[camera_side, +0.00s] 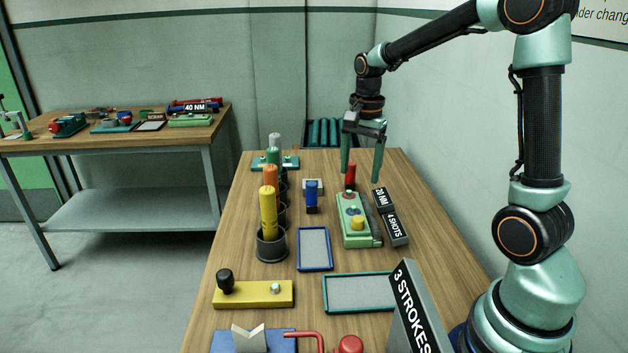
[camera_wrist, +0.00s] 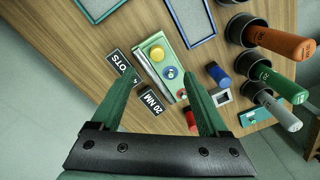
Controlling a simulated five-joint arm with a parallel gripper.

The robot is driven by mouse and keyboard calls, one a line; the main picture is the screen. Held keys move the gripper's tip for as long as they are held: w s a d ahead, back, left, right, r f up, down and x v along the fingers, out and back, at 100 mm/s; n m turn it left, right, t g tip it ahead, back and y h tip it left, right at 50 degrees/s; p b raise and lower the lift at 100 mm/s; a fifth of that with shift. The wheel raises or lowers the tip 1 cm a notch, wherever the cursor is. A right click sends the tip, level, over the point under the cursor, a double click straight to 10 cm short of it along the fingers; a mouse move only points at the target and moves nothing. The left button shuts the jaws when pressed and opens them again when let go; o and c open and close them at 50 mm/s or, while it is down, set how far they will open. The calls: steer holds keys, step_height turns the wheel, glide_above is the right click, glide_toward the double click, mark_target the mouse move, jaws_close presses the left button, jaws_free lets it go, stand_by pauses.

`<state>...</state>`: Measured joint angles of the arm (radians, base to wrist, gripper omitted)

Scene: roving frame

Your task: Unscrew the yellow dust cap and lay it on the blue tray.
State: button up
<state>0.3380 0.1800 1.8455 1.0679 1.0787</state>
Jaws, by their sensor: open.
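The yellow dust cap (camera_side: 357,222) sits on a green block (camera_side: 353,232) toward its near end, and it also shows in the wrist view (camera_wrist: 156,54). The blue tray (camera_side: 314,249) is a flat grey-floored tray with a blue rim, left of and nearer than the block. It looks empty, and part of it shows at the top of the wrist view (camera_wrist: 199,20). My gripper (camera_side: 361,177) is open and empty, pointing down above the table beyond the cap. In the wrist view my fingers (camera_wrist: 164,76) reach toward the green block without touching the cap.
A red cylinder (camera_side: 350,175) stands near my fingers. A blue cylinder (camera_side: 311,195) stands left of the block, label blocks (camera_side: 396,228) right of it. Coloured rods in dark cups (camera_side: 271,245) line the left side. A teal tray (camera_side: 358,293) and yellow plate (camera_side: 253,294) lie nearer.

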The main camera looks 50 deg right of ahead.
mark_target(358, 218)
steer(key=shift+m+g, duration=0.3)
steer(key=shift+m, duration=0.6)
steer(key=f, duration=0.4)
steer(key=d+f, duration=0.1)
steer(key=f, duration=0.8)
steer(key=shift+w+d+f, duration=0.25)
steer(key=shift+d+f, duration=0.1)
steer(key=shift+f, duration=0.05)
jaws_close()
steer(key=n, duration=2.1)
steer(key=shift+r, duration=0.1)
steer(key=n, duration=0.6)
steer(key=shift+n, duration=0.3)
